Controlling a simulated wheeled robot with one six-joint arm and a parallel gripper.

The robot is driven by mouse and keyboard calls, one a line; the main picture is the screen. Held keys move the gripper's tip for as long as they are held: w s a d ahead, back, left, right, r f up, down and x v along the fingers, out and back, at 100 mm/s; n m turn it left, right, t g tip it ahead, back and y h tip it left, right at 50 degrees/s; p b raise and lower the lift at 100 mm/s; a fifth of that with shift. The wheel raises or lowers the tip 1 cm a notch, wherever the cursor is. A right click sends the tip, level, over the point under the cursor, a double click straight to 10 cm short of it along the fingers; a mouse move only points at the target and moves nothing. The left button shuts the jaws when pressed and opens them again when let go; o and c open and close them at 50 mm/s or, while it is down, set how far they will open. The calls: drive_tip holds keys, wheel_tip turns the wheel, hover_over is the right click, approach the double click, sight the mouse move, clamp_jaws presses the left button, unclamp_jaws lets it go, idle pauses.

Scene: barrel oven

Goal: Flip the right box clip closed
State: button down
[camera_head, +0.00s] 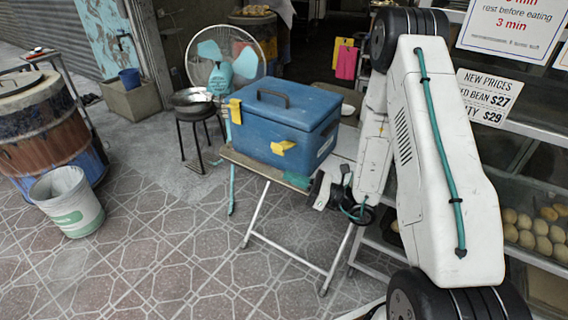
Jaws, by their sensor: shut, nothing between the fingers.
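The blue box (268,125) stands on a small folding table, with its lid down and a dark handle on top. Its right yellow clip (284,147) is on the front face near the lid seam and sticks outward at an angle. The left yellow clip (235,111) is at the box's left end, upright along the seam. My gripper (318,191) is in front of the box's right end, low beside the table edge and apart from the right clip. It is shut and empty; its fingertips are small in this view.
The folding table (240,160) has thin metal legs on a tiled floor. A teal fan (222,65) and a stool with a pan (192,97) stand behind left. A shelf with buns (540,225) is at right.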

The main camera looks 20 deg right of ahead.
drive_tip(key=d+f+m+t+h, duration=0.4)
drive_tip(key=d+f+m+h, duration=0.1)
drive_tip(key=f, duration=0.3)
drive_tip(key=shift+w+m, duration=0.2)
drive_tip(key=shift+m, duration=0.2)
drive_tip(key=shift+w+a+f, duration=0.1)
drive_tip(key=shift+a, duration=0.05)
drive_tip(key=w+a+r, duration=0.4)
drive_tip(key=w+r, duration=0.2)
drive_tip(key=w, duration=0.2)
drive_tip(key=shift+w, duration=0.3)
drive_tip(key=shift+r, duration=0.1)
